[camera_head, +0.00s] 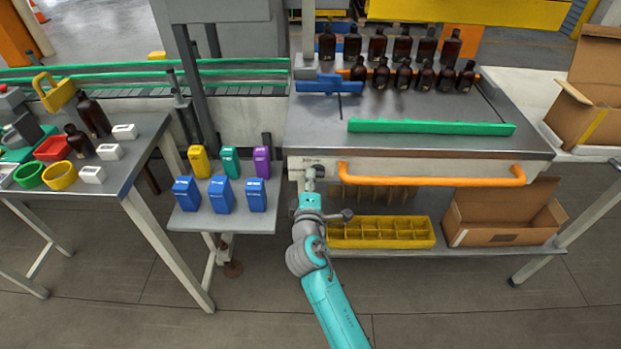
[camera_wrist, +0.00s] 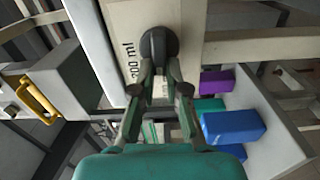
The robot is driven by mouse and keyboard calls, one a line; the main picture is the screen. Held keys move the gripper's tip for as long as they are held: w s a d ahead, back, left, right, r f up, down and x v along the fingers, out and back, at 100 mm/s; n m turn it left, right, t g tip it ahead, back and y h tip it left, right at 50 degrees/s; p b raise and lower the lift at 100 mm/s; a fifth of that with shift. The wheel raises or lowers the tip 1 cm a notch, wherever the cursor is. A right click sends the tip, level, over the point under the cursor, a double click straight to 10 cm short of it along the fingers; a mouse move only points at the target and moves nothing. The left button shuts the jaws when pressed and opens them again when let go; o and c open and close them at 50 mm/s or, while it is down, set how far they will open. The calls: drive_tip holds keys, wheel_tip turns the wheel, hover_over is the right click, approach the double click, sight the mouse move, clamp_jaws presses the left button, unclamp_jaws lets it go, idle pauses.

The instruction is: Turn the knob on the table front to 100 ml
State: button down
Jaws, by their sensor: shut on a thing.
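The knob (camera_wrist: 158,44) is a dark round knob on the pale front panel of the table (camera_wrist: 120,25). In the wrist view my gripper (camera_wrist: 158,68) has its fingertips at the knob's near edge, shut on it. In the head view my gripper (camera_head: 312,176) reaches the left end of the table front (camera_head: 330,165), left of the orange handle, and covers the knob.
An orange handle bar (camera_head: 430,176) runs along the table front right of my gripper. A low shelf at left holds blue (camera_head: 221,195), yellow, green and purple containers. A yellow divided crate (camera_head: 380,233) and an open carton (camera_head: 500,220) sit below. Amber bottles (camera_head: 402,48) stand on top.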

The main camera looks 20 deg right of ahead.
drive_tip(key=shift+f+n, duration=0.15)
drive_tip(key=shift+n, duration=0.25)
drive_tip(key=c, duration=1.2)
unclamp_jaws()
drive_tip(key=shift+s+a, duration=0.1)
drive_tip(key=shift+s, duration=0.05)
drive_tip(key=v, duration=1.1)
drive_tip(key=shift+s+a, duration=0.1)
drive_tip(key=shift+s, duration=0.25)
